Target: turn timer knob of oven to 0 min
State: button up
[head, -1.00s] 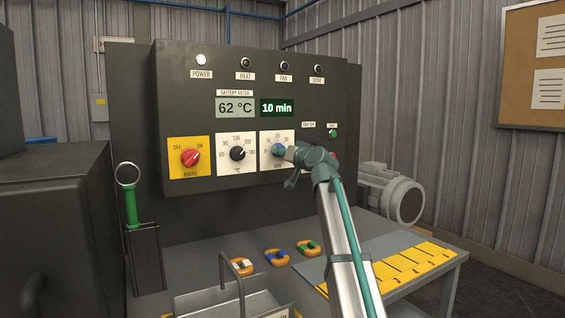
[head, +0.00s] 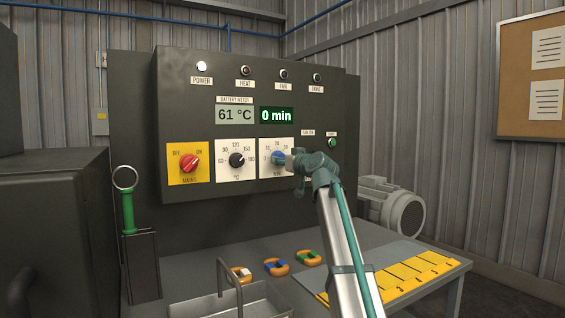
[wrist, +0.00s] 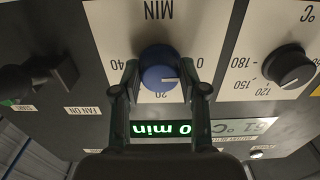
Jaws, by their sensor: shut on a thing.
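The blue timer knob (head: 278,158) sits on a white dial plate marked MIN on the dark oven panel (head: 220,80). In the wrist view the blue knob (wrist: 159,70) is upside down, between the two fingers of my gripper (wrist: 159,88). My gripper (head: 290,160) is shut on the knob from the front right in the head view. The knob's white pointer line points toward the 0 mark. The green timer display (head: 276,115) reads 0 min, and it also shows inverted in the wrist view (wrist: 160,129).
Left of the timer are the black temperature knob (head: 237,160) and the red mains knob (head: 189,162). The temperature display (head: 235,115) reads 61 °C. A green button (head: 332,142) is right of the timer. Several orange-rimmed pieces (head: 276,266) lie on the bench below.

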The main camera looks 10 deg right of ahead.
jog(key=o, duration=1.1)
jog(key=shift+o, duration=0.2)
jog(key=v, duration=1.2)
